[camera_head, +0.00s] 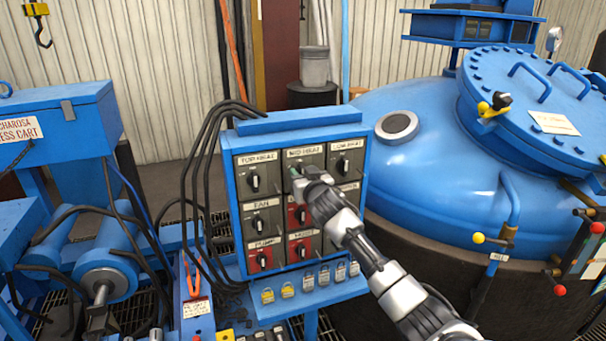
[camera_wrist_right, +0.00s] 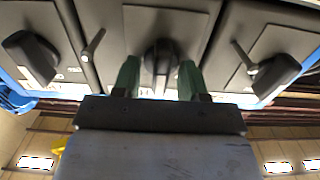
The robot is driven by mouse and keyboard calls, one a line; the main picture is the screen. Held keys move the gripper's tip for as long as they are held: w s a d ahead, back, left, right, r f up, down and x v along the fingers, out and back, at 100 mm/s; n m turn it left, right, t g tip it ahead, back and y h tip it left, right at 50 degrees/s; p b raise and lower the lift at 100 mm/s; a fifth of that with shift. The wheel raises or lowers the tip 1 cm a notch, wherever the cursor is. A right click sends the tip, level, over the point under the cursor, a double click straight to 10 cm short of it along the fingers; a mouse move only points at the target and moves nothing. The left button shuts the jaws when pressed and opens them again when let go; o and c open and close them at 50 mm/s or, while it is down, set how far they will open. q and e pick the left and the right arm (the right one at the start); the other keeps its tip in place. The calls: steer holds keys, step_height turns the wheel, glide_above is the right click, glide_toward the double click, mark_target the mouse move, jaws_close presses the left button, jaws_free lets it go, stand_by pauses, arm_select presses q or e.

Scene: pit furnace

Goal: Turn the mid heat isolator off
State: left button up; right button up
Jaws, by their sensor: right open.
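The mid heat isolator (camera_head: 305,154) is the top middle grey switch plate on the blue panel. My right gripper (camera_head: 297,176) is in front of it, and the gripper and arm hide its knob in the head view. In the right wrist view the dark knob (camera_wrist_right: 158,55) stands centred between the two green fingers of my right gripper (camera_wrist_right: 158,80). The fingers are open, one on each side of the knob, with gaps showing. Whether the fingertips touch the plate I cannot tell. My left gripper is not in view.
The top heat switch (camera_head: 253,180) and low heat switch (camera_head: 343,164) flank it closely. Red-plated switches sit below, including the pump (camera_head: 263,258). Padlocks (camera_head: 288,290) line the lower ledge. Black cables (camera_head: 187,190) run at the panel's left; a blue furnace vessel (camera_head: 440,170) stands right.

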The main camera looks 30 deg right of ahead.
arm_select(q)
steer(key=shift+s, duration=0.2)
arm_select(e)
steer(key=shift+c, duration=0.9)
jaws_close()
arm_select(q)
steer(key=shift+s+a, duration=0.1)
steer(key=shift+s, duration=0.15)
